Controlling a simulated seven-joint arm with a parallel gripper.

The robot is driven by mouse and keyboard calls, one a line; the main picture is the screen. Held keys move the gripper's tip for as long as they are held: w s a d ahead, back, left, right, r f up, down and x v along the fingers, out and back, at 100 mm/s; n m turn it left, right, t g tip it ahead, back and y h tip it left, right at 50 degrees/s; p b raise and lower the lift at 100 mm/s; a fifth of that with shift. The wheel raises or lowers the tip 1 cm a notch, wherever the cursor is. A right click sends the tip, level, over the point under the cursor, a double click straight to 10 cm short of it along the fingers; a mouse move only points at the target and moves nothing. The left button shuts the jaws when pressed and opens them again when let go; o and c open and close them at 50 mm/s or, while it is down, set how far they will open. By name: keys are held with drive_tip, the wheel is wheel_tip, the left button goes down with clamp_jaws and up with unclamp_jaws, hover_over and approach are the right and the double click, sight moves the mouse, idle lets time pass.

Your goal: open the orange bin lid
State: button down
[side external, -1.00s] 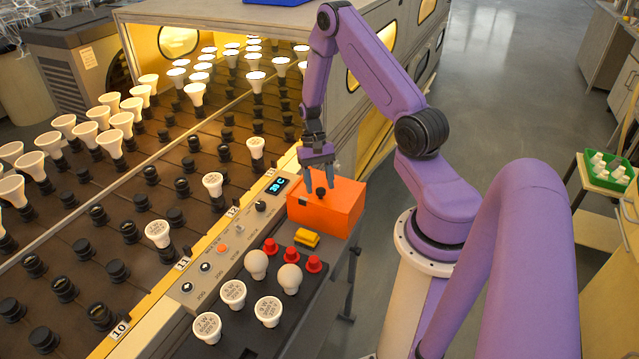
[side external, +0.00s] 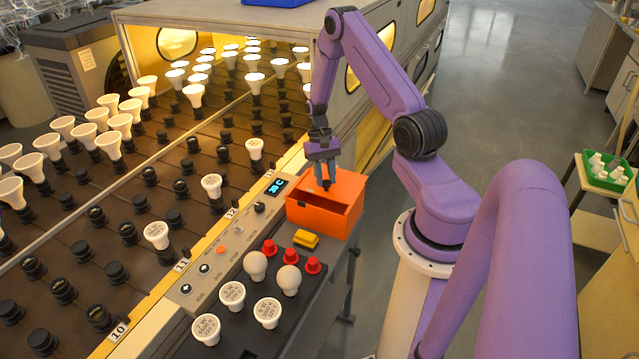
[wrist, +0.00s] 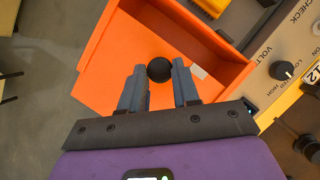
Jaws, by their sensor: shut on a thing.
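The orange bin (side external: 318,222) stands on the bench beside the control panel, and its near part is uncovered, showing the inside. Its orange lid (wrist: 98,84) is slid partly off, toward the back in the side external view. The lid carries a round black knob (wrist: 159,69). My gripper (side external: 326,182) is shut on this knob, with one finger on each side of it in the wrist view (wrist: 158,82). The bin's uncovered inside looks empty where I see it; part of it is hidden by the lid.
The control panel (side external: 222,245) runs along the bin's left side. Racks of bulbs and sockets fill the left. Open floor (side external: 500,100) lies to the right.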

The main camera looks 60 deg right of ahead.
sight(337, 178)
drive_tip(key=d, duration=0.7)
drive_tip(key=shift+d, duration=0.3)
drive_tip(key=c, duration=0.8)
unclamp_jaws()
drive_tip(key=shift+r, duration=0.1)
drive_tip(key=v, duration=1.7)
drive_tip(key=shift+r, duration=0.15)
drive_tip(key=shift+w, duration=0.1)
